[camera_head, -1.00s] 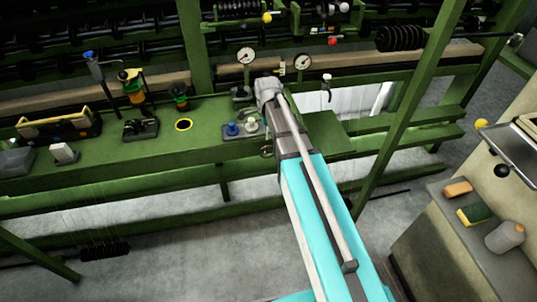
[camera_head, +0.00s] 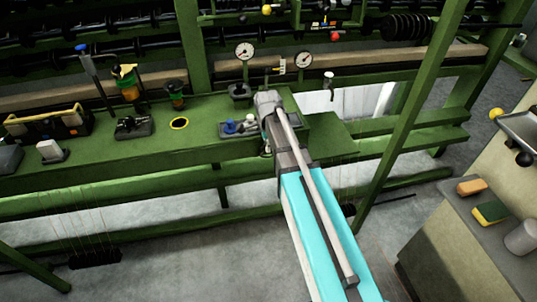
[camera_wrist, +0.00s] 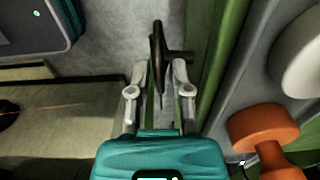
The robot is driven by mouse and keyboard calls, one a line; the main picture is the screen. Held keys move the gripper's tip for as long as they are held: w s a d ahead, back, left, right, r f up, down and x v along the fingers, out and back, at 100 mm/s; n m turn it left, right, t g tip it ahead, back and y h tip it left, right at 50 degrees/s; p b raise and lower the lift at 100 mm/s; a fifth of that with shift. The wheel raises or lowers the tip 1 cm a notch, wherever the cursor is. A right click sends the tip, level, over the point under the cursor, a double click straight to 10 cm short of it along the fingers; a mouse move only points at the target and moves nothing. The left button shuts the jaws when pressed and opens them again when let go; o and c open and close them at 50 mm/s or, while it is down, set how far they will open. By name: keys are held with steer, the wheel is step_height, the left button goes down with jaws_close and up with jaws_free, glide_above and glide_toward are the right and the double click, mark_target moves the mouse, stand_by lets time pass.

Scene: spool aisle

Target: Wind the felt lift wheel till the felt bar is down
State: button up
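A dark wheel (camera_wrist: 158,55), which I take to be the felt lift wheel, shows nearly edge-on in the wrist view, with a short stub of shaft to its right. My gripper (camera_wrist: 160,72) is open, with one finger on each side of the wheel's rim. Gaps show between the rim and the fingers, so I see no firm grip. In the head view my arm reaches to the bench front, and its own end hides the gripper. I cannot pick out the felt bar for certain.
The green bench (camera_head: 205,135) holds a tray (camera_head: 232,134) of knobs close by my arm. Two gauges (camera_head: 244,51) stand behind. In the wrist view an orange part (camera_wrist: 262,125) and a pale round part (camera_wrist: 302,50) lie right of my gripper. A cabinet (camera_head: 450,235) stands at right.

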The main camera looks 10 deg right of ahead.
steer(key=shift+f+b, duration=1)
steer(key=shift+f, duration=0.3)
jaws_close()
